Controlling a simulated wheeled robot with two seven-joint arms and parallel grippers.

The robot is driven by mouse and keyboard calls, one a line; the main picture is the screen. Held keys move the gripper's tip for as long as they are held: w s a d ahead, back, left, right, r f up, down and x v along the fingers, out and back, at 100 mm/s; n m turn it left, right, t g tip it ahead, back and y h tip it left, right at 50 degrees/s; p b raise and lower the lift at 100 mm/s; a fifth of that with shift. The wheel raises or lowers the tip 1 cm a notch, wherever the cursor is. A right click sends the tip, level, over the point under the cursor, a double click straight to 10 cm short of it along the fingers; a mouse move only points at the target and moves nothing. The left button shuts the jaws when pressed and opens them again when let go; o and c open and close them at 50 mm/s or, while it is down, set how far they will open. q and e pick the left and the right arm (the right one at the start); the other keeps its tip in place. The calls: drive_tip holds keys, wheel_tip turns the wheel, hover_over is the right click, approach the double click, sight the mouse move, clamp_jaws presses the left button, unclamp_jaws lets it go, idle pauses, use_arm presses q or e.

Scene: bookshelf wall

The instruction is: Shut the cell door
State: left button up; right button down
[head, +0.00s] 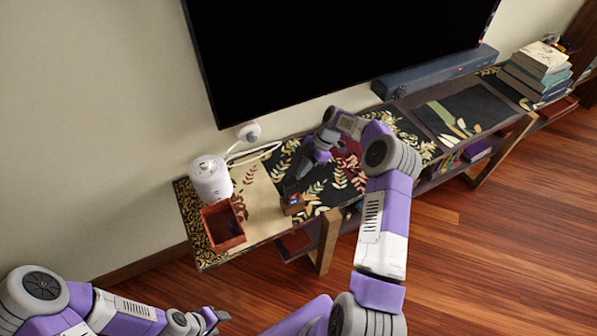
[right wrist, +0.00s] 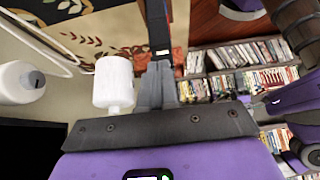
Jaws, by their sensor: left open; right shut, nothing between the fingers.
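A small brown box (head: 292,204) with a blue and red patch on its face stands on the patterned cloth of the low console. My right gripper (head: 290,188) is shut and empty, pointing down just above or behind this box; I cannot tell if they touch. Its closed fingers (right wrist: 157,60) also show in the right wrist view. No part can be clearly made out as the cell door. An open reddish-brown box (head: 222,228) stands near the console's left end. My left gripper (head: 212,318) is open and empty, low at the bottom of the head view, away from the console.
A white cylinder (head: 210,178) stands behind the open box, with a white cable and round fitting (head: 249,132) by the wall. A large black screen (head: 320,50) hangs above the console. A soundbar (head: 435,72) and stacked books (head: 538,72) are further right. The floor in front is clear.

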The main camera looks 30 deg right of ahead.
use_arm(q)
drive_tip(key=shift+f+b, duration=1.15)
drive_tip(key=shift+f, duration=0.3)
use_arm(e)
drive_tip(key=shift+d+f, duration=0.55)
drive_tip(key=shift+f, duration=0.2)
drive_tip(key=shift+r, duration=0.1)
use_arm(q)
drive_tip(key=shift+r+p, duration=1.55)
use_arm(e)
drive_tip(key=v, duration=1.4)
drive_tip(key=shift+a+r, duration=0.2)
